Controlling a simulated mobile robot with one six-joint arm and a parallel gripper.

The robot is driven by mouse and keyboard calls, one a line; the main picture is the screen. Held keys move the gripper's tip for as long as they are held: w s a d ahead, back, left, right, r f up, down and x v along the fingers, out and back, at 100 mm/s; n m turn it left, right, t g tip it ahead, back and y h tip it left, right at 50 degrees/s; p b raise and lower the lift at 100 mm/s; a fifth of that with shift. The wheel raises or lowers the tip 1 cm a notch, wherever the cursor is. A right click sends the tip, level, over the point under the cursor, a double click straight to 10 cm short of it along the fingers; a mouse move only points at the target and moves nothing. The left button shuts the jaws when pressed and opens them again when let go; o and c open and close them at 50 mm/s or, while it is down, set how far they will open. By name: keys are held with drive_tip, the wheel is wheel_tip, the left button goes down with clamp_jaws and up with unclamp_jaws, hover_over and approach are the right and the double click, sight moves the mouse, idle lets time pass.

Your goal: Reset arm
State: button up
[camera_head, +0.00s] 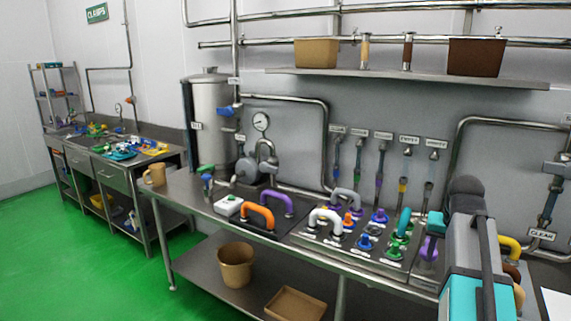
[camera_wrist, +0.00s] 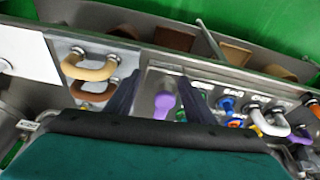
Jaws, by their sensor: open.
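My gripper (camera_wrist: 157,92) shows in the wrist view as two dark fingers standing apart, with nothing held. A purple fitting (camera_wrist: 163,104) appears between the fingers, on or above the steel panel behind; I cannot tell the gap. My grey and teal arm stands at the right of the head view, in front of the bench (camera_head: 190,200). My fingers cannot be made out there. A tan curved handle (camera_wrist: 88,70) and a brown one are left of the fingers in the wrist view.
A panel of coloured fittings and handles (camera_head: 345,240) lies on the bench left of my arm. An orange handle (camera_head: 257,216) is farther left. Pipes and a shelf (camera_head: 400,78) run along the wall. The green floor (camera_head: 80,255) at left is clear.

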drive_tip(key=s+a+f+n+g+y, duration=0.1)
drive_tip(key=s+a+f+g, duration=0.15)
drive_tip(key=a+f, duration=0.65)
drive_tip(key=s+a+f+n+g, duration=0.1)
drive_tip(key=s+a+f, duration=0.15)
drive_tip(key=f, duration=1.15)
drive_tip(key=s+a+f+n+g+y, duration=0.1)
drive_tip(key=s+a+f+g, duration=0.15)
drive_tip(key=a+f, duration=0.65)
drive_tip(key=s+a+f+n+g, duration=0.1)
drive_tip(key=s+a+f, duration=0.2)
drive_tip(key=s+f, duration=1)
drive_tip(key=s+a+f+n+g, duration=0.1)
drive_tip(key=s+a+f, duration=0.2)
drive_tip(key=s+f, duration=1)
drive_tip(key=shift+s+a+f+n+g, duration=0.2)
drive_tip(key=shift+s+n+g, duration=0.15)
drive_tip(key=shift+s, duration=0.5)
